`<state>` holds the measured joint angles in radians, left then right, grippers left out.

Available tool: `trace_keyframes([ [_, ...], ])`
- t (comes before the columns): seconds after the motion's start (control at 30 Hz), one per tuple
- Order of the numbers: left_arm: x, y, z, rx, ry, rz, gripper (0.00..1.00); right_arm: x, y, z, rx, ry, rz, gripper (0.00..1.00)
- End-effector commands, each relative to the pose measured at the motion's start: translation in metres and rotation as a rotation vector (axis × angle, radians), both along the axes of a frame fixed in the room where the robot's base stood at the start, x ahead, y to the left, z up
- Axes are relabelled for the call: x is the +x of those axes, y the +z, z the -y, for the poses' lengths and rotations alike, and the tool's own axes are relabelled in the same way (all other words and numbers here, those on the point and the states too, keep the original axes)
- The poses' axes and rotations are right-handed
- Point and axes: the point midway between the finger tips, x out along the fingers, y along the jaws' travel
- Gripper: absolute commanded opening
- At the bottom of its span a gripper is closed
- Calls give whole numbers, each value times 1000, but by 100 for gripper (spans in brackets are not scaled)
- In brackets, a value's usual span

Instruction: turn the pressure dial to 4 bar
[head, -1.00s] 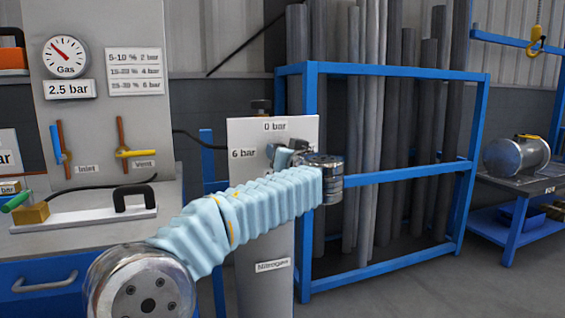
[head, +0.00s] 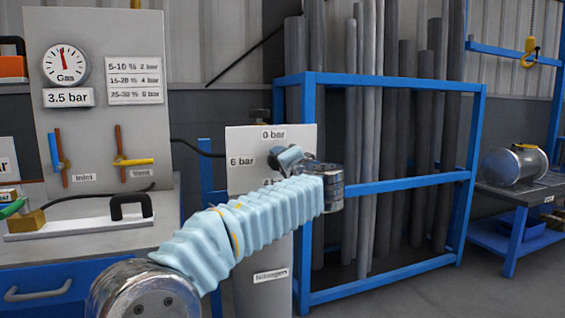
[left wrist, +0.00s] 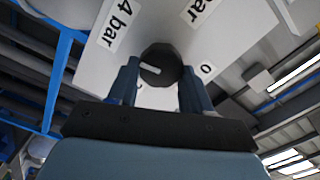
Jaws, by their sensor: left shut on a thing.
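The pressure dial is a dark knob with a white mark (left wrist: 161,62), on a pale panel (head: 240,143) labelled 0 bar and 6 bar in the head view. In the left wrist view a 4 bar label (left wrist: 115,22) is on the panel. My left gripper (left wrist: 158,88) is shut on the dial, one finger on each side. In the head view the gripper (head: 287,157) is at the panel and my wrist partly hides it. The Gas gauge (head: 66,63) has a 3.5 bar display (head: 68,97) under it. My right gripper is out of view.
A blue rack (head: 395,78) with grey pipes stands right of the panel. A bench (head: 110,236) with inlet (head: 59,160) and vent (head: 130,160) valves is at the left. A metal cylinder (head: 512,166) lies on a table at the far right.

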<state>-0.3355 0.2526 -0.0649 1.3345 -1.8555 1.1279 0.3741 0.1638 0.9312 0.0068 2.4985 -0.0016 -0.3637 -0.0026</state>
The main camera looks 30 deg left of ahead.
Motion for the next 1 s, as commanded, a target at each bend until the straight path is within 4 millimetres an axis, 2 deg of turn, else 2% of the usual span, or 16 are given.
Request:
trace_keyframes([
  [0.4,1,-2,2,115,-3,-136,19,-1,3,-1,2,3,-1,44],
  [0.93,1,-2,2,128,-4,-152,19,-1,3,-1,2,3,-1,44],
  [0.97,1,-2,2,128,-4,-152,52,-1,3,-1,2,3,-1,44],
  [1.0,1,-2,2,128,-4,-152,58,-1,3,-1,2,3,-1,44],
])
